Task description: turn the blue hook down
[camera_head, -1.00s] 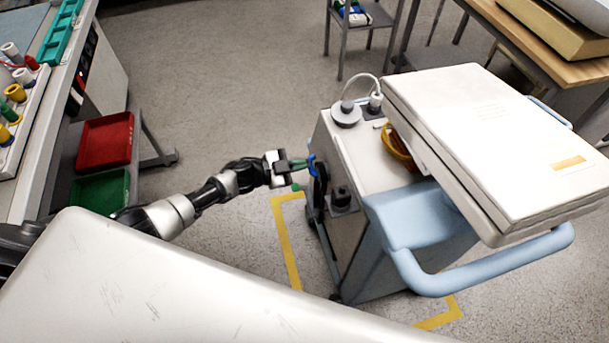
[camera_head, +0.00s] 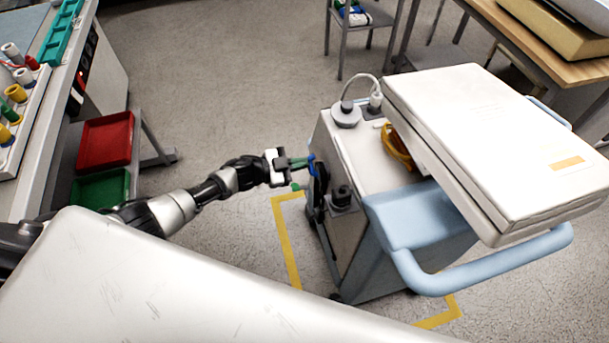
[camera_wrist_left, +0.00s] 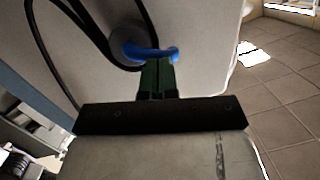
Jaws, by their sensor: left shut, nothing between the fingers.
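The blue hook (camera_head: 312,165) is on the left side of the white cart (camera_head: 360,150). In the left wrist view the blue hook (camera_wrist_left: 150,52) sticks out sideways from a round base on the pale panel, its tip to the right. My left gripper (camera_head: 299,163) has green fingers and reaches the hook from the left. In the left wrist view its fingers (camera_wrist_left: 158,68) are together, with their tips right at the hook's arm; I cannot tell whether they touch. A black cable (camera_wrist_left: 80,60) hangs in loops around the hook's base. My right gripper is not in view.
A blue handle (camera_head: 480,265) and a white lid (camera_head: 500,130) stand out from the cart's right. A grey bench with red (camera_head: 104,140) and green (camera_head: 100,188) bins is at the left. The floor between is clear.

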